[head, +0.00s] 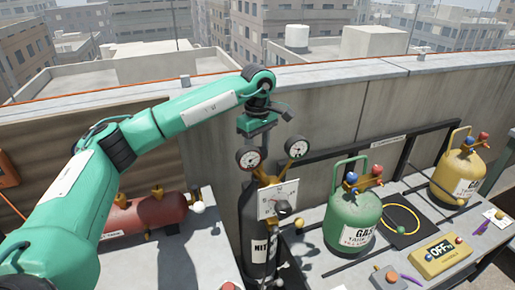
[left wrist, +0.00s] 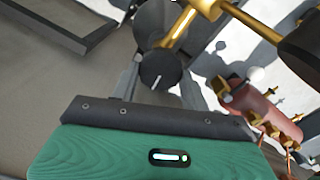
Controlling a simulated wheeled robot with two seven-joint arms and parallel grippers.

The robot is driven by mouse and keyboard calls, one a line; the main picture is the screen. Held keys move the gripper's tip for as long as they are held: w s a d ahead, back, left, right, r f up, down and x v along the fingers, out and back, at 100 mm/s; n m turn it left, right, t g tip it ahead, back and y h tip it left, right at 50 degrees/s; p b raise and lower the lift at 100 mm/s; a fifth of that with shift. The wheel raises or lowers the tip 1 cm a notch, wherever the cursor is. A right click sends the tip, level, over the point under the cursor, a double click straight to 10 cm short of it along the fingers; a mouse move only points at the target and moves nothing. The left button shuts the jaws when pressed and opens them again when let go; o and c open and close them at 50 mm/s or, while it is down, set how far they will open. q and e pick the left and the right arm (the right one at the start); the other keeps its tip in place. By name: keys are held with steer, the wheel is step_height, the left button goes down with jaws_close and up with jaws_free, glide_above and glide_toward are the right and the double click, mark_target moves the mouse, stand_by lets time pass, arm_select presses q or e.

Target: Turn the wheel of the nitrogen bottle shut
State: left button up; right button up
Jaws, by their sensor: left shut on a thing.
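The nitrogen bottle (head: 258,232) stands upright, dark grey with a white label, left of the green bottle. Two round gauges, the left one (head: 248,158) and the right one (head: 297,147), sit on its brass fittings. My left gripper (head: 258,137) points down over the bottle top, between and behind the gauges. In the left wrist view the wheel (left wrist: 160,69) is a black round knob with a white mark, with a finger on each side. The gripper is shut on the wheel. In the head view the wheel is hidden. My right gripper is not in view.
A green gas bottle (head: 352,220), a yellow gas bottle (head: 458,173) and a yellow OFF box (head: 441,256) stand on the bench to the right. A red tank (head: 150,214) lies at left. A parapet wall (head: 340,112) runs behind.

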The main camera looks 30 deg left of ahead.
arm_select(q)
steer(key=shift+w+r+m, duration=0.1)
steer(key=shift+m, duration=0.7)
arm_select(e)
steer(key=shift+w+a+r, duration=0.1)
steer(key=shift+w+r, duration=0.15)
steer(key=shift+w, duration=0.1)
arm_select(q)
steer(key=o, duration=1)
steer(key=shift+r, duration=0.35)
steer(key=shift+r+b, duration=0.3)
steer(key=shift+r, duration=6.2)
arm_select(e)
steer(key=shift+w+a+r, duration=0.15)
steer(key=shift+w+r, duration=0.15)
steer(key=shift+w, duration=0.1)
